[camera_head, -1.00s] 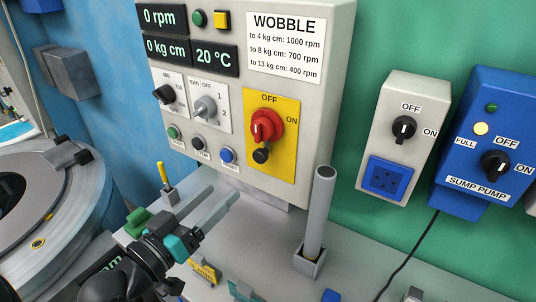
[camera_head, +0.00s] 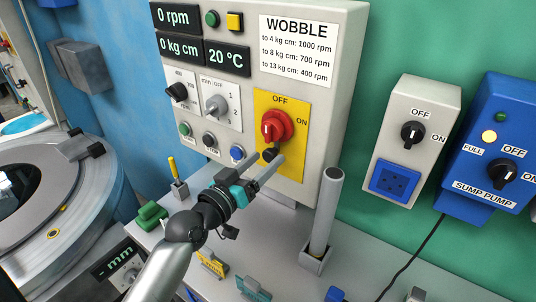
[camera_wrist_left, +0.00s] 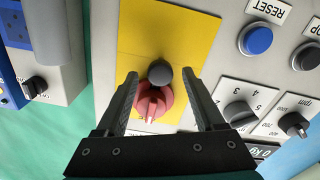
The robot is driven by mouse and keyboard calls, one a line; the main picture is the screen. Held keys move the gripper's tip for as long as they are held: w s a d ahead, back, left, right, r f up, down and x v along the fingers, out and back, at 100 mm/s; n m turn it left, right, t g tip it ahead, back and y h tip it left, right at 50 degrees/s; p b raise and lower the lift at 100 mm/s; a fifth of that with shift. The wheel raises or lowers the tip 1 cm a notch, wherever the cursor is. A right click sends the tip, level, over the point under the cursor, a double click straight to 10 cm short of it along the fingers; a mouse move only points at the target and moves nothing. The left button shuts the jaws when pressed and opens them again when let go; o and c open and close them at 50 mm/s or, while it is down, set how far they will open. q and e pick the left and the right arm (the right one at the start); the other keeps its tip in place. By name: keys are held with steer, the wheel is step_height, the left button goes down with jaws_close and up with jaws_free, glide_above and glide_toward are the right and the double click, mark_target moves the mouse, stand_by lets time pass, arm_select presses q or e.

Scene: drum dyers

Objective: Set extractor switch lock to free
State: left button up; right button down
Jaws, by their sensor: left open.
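The red rotary switch (camera_head: 279,126) sits on a yellow plate (camera_head: 292,164) marked OFF and ON on the grey control box, its pointer up towards OFF. Just below it is a round black lock knob (camera_head: 269,154). My left gripper (camera_head: 268,168) is open in front of the yellow plate, its tips close to the black knob. In the left wrist view, which is upside down, the black knob (camera_wrist_left: 159,72) lies between the tips of the open gripper (camera_wrist_left: 163,82), and the red switch (camera_wrist_left: 152,102) is behind it. I cannot tell whether the fingers touch the knob. My right gripper is out of view.
Coloured buttons (camera_head: 237,153) and two dials (camera_head: 216,106) are left of the plate. A grey upright tube (camera_head: 327,212) stands on the bench to the right of my gripper. A white socket box (camera_head: 415,140) and blue sump pump box (camera_head: 490,145) hang further right.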

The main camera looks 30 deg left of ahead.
arm_select(q)
steer(key=shift+w+d, duration=0.15)
steer(key=shift+w, duration=1)
jaws_close()
stand_by(0.7)
